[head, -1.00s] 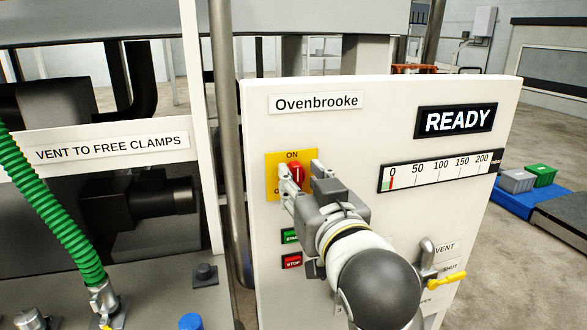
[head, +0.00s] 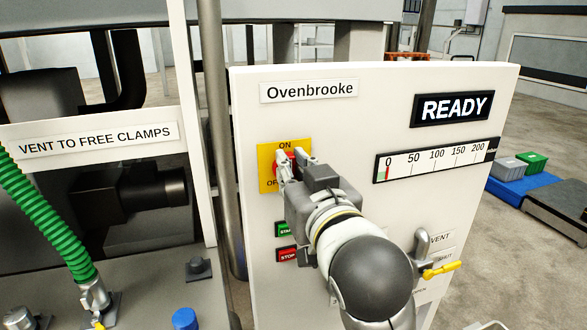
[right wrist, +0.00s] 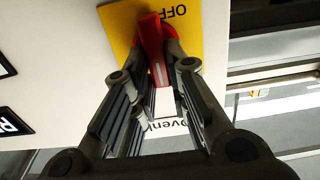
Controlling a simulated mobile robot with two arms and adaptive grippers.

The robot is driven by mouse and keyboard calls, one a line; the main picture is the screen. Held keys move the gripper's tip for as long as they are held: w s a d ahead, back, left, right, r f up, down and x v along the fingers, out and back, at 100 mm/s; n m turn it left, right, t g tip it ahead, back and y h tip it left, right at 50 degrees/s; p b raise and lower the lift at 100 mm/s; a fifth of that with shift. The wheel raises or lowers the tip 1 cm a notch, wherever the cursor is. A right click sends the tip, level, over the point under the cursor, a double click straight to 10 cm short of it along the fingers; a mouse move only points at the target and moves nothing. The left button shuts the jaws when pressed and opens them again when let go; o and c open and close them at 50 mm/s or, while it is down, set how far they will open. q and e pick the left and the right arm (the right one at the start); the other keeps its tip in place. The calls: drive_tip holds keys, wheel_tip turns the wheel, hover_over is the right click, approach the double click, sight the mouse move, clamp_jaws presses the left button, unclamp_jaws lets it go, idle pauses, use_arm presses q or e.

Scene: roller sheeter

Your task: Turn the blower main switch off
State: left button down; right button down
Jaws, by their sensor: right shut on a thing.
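The blower main switch is a red handle (right wrist: 150,42) on a yellow plate (head: 266,178) marked ON at the top and OFF at the bottom, on the white Ovenbrooke panel. My right gripper (head: 296,163) is at this plate, its fingers on either side of the red handle and shut on it. In the right wrist view the fingers (right wrist: 158,75) reach up to the handle, and the OFF lettering shows beyond it. In the head view the fingers hide much of the handle, so I cannot tell its exact angle. My left gripper is not in view.
Green START (head: 284,229) and red STOP (head: 287,255) buttons sit just below the plate, close to my right gripper. A lever with a yellow tip (head: 441,268) is lower right. The display (head: 454,108) reads READY. A green hose (head: 45,225) stands at left.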

drive_tip(key=shift+s+a+f+n+p, duration=0.1)
drive_tip(key=shift+a+f+n+p, duration=0.15)
drive_tip(key=shift+n+p, duration=2.55)
drive_tip(key=shift+s+a+f+n+p, duration=0.1)
drive_tip(key=shift+a+f+n+p, duration=0.15)
drive_tip(key=shift+n+p, duration=2.6)
drive_tip(key=shift+s+a+f+n+p, duration=0.1)
drive_tip(key=shift+a+f+n+p, duration=0.15)
drive_tip(key=shift+n+p, duration=2.55)
drive_tip(key=shift+f+n+b, duration=0.1)
drive_tip(key=shift+n+b, duration=0.45)
drive_tip(key=shift+n, duration=0.1)
drive_tip(key=c, duration=1.4)
unclamp_jaws()
drive_tip(key=shift+w, duration=0.1)
drive_tip(key=shift+v, duration=3.8)
